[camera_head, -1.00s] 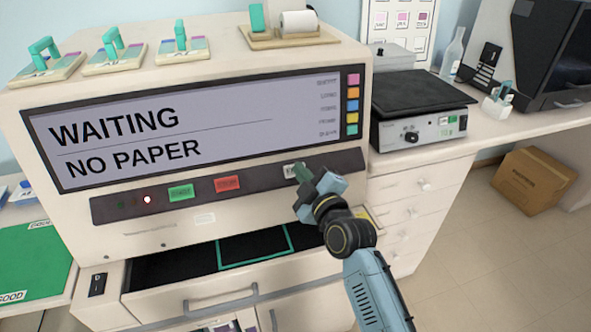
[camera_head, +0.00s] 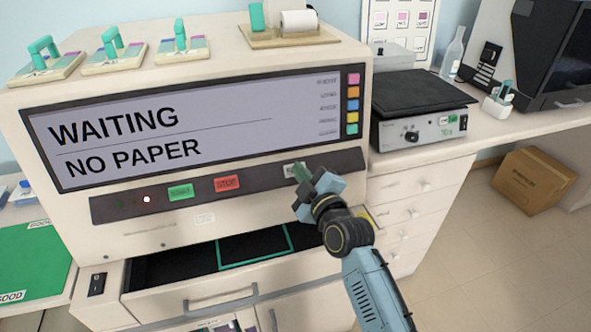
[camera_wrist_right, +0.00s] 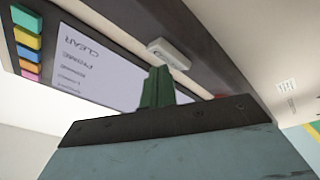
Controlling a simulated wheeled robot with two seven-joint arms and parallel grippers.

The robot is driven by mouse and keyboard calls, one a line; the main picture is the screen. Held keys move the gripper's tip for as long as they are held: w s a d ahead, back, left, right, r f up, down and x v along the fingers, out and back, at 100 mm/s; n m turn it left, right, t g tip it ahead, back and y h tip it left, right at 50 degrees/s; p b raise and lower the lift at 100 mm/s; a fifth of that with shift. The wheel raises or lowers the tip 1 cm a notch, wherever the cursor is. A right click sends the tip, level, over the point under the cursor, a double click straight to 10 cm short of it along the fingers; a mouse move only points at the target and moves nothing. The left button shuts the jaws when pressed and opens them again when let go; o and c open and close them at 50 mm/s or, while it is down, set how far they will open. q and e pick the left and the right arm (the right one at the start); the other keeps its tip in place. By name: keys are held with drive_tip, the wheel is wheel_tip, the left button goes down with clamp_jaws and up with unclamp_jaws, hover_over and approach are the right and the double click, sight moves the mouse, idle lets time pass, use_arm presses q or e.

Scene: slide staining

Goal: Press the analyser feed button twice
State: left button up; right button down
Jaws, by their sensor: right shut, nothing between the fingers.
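The analyser (camera_head: 270,185) is a large cream machine whose screen (camera_head: 265,115) reads "WAITING" and "NO PAPER". The pale feed button (camera_head: 289,170) sits at the right end of its dark button strip, partly hidden by my gripper; it also shows in the right wrist view (camera_wrist_right: 168,52). My right gripper (camera_head: 300,172) is shut and empty, its green fingertips right at the button. In the right wrist view the fingertips (camera_wrist_right: 157,75) appear just below the button; I cannot tell whether they touch it. My left gripper is not in view.
A green START button (camera_head: 180,192) and a red STOP button (camera_head: 227,183) sit farther left on the strip, beside a lit lamp (camera_head: 147,199). Below, an open drawer (camera_head: 190,265) juts out. A paper roll (camera_head: 299,21) stands on top. A hotplate (camera_head: 420,110) is to the right.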

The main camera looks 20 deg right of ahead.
drive_tip(key=shift+w+f, duration=0.2)
idle(0.7)
idle(0.4)
drive_tip(key=shift+s+r+p, duration=0.55)
drive_tip(key=shift+p, duration=0.3)
drive_tip(key=s+r+p, duration=0.3)
drive_tip(key=p, duration=0.2)
drive_tip(key=shift+s+d+r, duration=0.1)
drive_tip(key=shift+s+r, duration=0.15)
idle(2.2)
